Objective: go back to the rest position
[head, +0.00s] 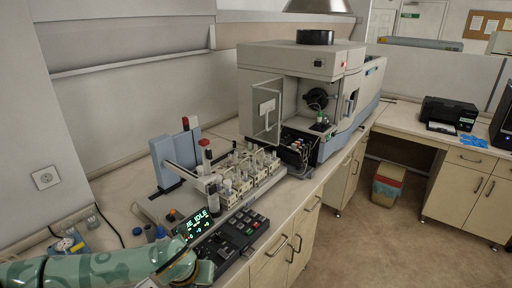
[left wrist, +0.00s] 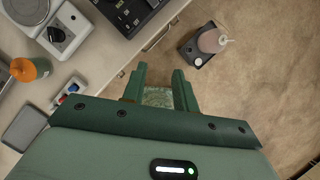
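My left arm, green, comes in low at the left of the head view. Its end is by the front edge of the bench, near the black keypad panel (head: 240,234). In the left wrist view my left gripper (left wrist: 160,76) has its two fingers apart, with the tan floor visible between their tips. It points past the bench edge over the floor and holds nothing that I can see. My right gripper is in neither view. The plasma spectrometer (head: 300,62) stands on the bench with its compartment door open.
An autosampler with vial racks (head: 240,180) and a lit display (head: 197,222) stand close to my arm. The left wrist view shows a white knobbed device (left wrist: 62,38), an orange-topped container (left wrist: 28,70) and a dark box (left wrist: 192,52) over the floor.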

